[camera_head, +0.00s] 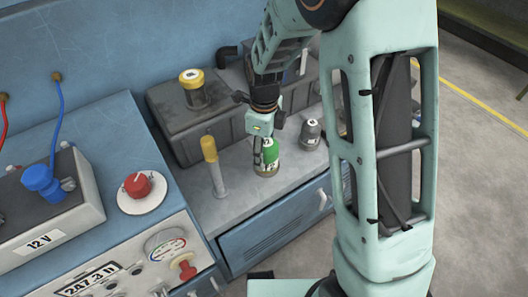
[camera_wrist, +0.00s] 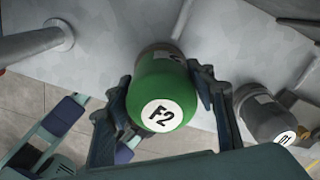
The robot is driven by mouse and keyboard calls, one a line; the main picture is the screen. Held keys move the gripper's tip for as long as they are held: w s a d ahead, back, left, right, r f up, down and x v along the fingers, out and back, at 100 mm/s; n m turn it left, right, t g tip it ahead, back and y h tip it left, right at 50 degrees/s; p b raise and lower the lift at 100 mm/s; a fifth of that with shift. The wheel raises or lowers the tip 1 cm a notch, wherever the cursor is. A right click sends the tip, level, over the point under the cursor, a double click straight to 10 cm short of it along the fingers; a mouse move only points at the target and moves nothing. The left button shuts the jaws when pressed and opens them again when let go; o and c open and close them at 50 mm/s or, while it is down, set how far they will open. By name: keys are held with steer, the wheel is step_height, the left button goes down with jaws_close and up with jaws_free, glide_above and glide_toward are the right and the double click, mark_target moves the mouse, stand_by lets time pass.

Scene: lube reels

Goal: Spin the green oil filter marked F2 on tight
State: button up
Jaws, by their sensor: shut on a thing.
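The green oil filter marked F2 (camera_head: 271,152) stands upright at the front of the grey bench top in the head view, below my gripper (camera_head: 266,139). In the wrist view the filter (camera_wrist: 165,82) shows its white F2 label facing me, with a finger of my gripper (camera_wrist: 163,98) on each side. My gripper is shut on the filter. A grey cylindrical part shows beyond the green body in the wrist view; the joint between them is too small to judge.
A grey filter (camera_head: 310,132) stands close on the right; it also shows in the wrist view (camera_wrist: 262,112). A yellow-topped post (camera_head: 213,165) stands to the left. A dark block (camera_head: 183,123) with a yellow-capped filter (camera_head: 193,87) lies behind. A blue drawer (camera_head: 272,228) is below the bench edge.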

steer(key=o, duration=1.5)
steer(key=shift+r, duration=0.15)
step_height(320, 180, up, 12)
steer(key=shift+f, duration=0.1)
